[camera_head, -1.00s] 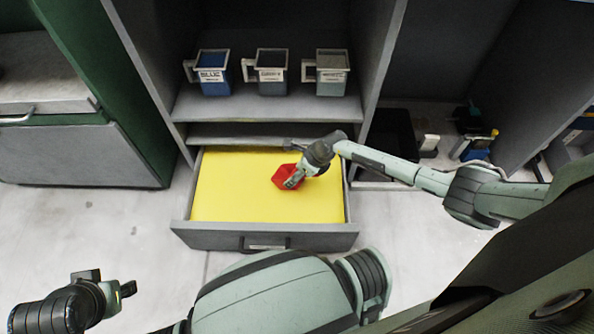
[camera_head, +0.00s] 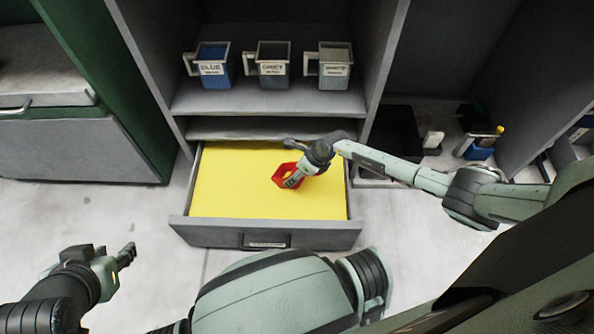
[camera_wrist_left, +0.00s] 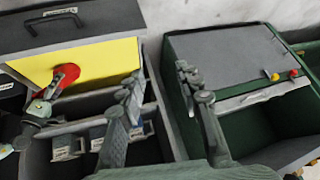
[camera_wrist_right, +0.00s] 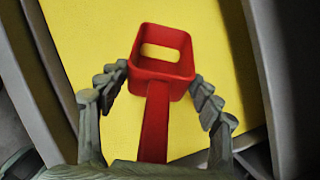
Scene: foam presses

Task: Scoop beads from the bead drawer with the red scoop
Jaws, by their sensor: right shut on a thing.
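The open bead drawer (camera_head: 283,235) is filled with a flat yellow surface of beads (camera_head: 235,185). The red scoop (camera_head: 281,174) is at the right part of the drawer, at or just over the yellow; contact is unclear. My right gripper (camera_head: 295,178) is shut on the scoop's handle. In the right wrist view the scoop (camera_wrist_right: 152,72) points away from the gripper (camera_wrist_right: 160,105), with a yellow patch inside its red rim. My left gripper (camera_head: 130,252) is open and empty, left of the drawer; its spread fingers show in the left wrist view (camera_wrist_left: 160,95).
Blue (camera_head: 212,68), grey (camera_head: 273,68) and another labelled cup (camera_head: 334,68) stand on the shelf above the drawer. A green-sided cabinet (camera_head: 80,150) stands at the left. Small items (camera_head: 482,145) lie in the right bay. Floor is clear in front of the drawer.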

